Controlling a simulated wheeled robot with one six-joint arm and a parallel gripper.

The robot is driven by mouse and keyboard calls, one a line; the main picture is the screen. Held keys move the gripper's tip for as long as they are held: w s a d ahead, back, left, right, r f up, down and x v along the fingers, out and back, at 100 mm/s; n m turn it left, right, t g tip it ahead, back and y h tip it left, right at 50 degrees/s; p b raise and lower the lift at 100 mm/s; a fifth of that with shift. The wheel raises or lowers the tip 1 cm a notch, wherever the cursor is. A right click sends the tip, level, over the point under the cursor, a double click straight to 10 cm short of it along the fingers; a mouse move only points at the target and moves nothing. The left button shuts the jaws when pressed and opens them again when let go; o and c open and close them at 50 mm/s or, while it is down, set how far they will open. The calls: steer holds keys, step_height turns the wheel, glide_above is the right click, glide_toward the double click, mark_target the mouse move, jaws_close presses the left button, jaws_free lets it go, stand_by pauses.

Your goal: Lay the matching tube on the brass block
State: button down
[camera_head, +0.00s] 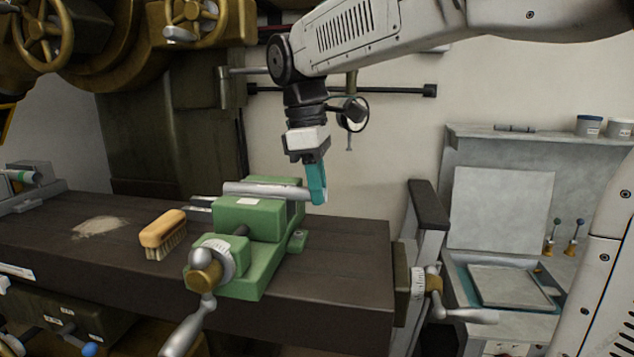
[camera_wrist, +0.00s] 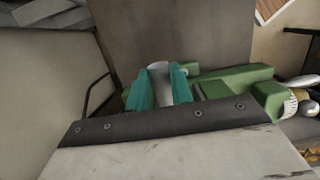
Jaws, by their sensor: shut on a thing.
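My gripper (camera_head: 317,190) has teal fingers and is shut on a plain grey tube (camera_head: 262,190) near the tube's right end. The tube lies roughly level across the top of the green vise (camera_head: 262,222). I cannot tell whether it touches the vise or hangs just above it. In the wrist view the tube's pale end (camera_wrist: 158,72) shows between the two teal fingers (camera_wrist: 161,90), with the green vise (camera_wrist: 235,80) to the right. I cannot pick out a brass block in either view.
A wooden brush (camera_head: 163,233) stands left of the vise on the dark bench (camera_head: 340,262). A grey fixture with a banded tube (camera_head: 22,176) is at the far left. The vise handle (camera_head: 188,325) sticks out in front. A shelf (camera_head: 470,131) holds small rods and tubs.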

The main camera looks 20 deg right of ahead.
steer(key=shift+f, duration=0.3)
stand_by(0.4)
steer(key=c, duration=1.1)
jaws_free()
steer(key=shift+c, duration=0.2)
steer(key=shift+r, duration=0.1)
steer(key=shift+r, duration=4.4)
